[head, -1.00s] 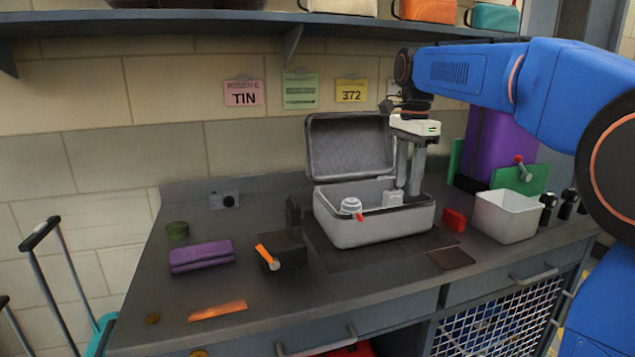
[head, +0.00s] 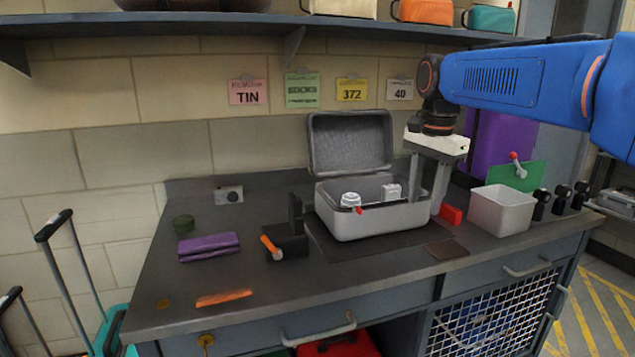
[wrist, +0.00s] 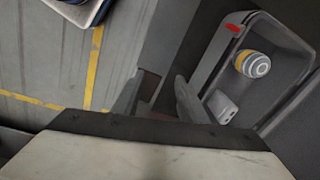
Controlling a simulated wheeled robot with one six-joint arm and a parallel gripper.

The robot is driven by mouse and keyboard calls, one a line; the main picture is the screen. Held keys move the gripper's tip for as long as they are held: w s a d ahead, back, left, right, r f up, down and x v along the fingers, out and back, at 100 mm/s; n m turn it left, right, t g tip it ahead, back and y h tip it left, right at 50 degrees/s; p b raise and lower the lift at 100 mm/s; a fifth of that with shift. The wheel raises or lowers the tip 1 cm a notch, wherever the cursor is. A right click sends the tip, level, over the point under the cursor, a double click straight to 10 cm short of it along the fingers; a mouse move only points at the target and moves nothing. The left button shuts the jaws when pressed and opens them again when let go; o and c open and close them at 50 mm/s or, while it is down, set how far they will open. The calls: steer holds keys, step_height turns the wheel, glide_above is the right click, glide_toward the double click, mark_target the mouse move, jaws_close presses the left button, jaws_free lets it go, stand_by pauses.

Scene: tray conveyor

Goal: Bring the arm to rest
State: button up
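My gripper (head: 425,200) is at the right end of the open grey case (head: 375,224) in the head view, pointing down. Its two fingers are apart with nothing between them. The wrist view also shows the gripper's spread, empty fingers (wrist: 155,100). The case holds a round white and grey item (head: 350,200) with a yellow band, and a small white block (head: 391,192). Both also show in the wrist view, the round item (wrist: 252,64) and the white block (wrist: 221,107).
A white bin (head: 502,210) and a red block (head: 451,214) stand right of the case. A purple case (head: 208,247), black holder (head: 287,243) and orange strip (head: 223,298) lie to the left. A shelf (head: 200,24) runs above. The counter's front left is mostly clear.

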steer(key=s+d+f+n+t, duration=0.2)
steer(key=s+f+n, duration=0.3)
steer(key=s+f, duration=0.5)
steer(key=s+d+f+n+t, duration=0.2)
steer(key=s+f+n, duration=0.4)
steer(key=s, duration=1.1)
step_height(320, 180, down, 5)
steer(key=shift+d+r+n, duration=0.1)
steer(key=shift+d+n, duration=0.2)
steer(key=shift+d, duration=0.2)
